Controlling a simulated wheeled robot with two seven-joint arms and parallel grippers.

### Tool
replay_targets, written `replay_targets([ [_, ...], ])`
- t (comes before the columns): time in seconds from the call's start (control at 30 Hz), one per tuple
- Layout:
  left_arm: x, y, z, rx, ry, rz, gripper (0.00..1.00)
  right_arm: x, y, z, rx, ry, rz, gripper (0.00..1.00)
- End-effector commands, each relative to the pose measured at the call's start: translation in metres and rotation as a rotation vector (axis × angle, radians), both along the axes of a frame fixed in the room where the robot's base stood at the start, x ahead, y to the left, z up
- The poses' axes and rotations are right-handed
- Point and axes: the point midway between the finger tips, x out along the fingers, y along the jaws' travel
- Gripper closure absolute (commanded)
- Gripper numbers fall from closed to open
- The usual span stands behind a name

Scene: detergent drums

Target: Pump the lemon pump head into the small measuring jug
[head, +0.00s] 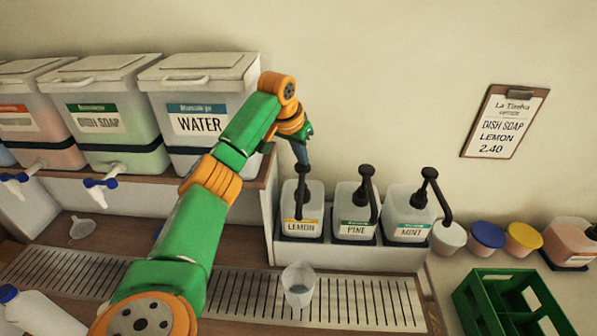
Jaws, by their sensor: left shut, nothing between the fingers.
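The lemon bottle (299,218) stands at the left of three pump bottles in a pale tray. Its black pump head (302,187) points toward the front, with the spout hanging down. A small clear measuring jug (298,284) stands upright on the slatted drip grate, in front of the lemon bottle. My left arm reaches in from the bottom left, and my left gripper (303,155) is shut and empty. It points down just above the lemon pump head; I cannot tell whether it touches. My right gripper is out of view.
The pine bottle (354,213) and mint bottle (409,216) stand to the right. Large drums, including the water drum (215,149), stand on a shelf at left. A green crate (510,300) is at the lower right. A clipboard (504,122) hangs on the wall.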

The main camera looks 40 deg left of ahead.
Motion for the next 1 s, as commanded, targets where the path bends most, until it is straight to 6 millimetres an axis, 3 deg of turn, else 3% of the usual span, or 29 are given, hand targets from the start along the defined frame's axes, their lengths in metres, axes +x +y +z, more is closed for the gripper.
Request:
replay_targets([
  [0.67,0.0,0.0,-0.044,-0.001,0.003,0.0,1.0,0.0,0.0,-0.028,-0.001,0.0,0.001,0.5],
  [0.87,0.0,0.0,-0.038,0.0,0.002,0.0,1.0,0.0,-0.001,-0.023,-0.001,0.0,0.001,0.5],
  [1.0,0.0,0.0,-0.024,-0.001,0.002,0.0,1.0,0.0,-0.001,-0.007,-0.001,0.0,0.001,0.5],
])
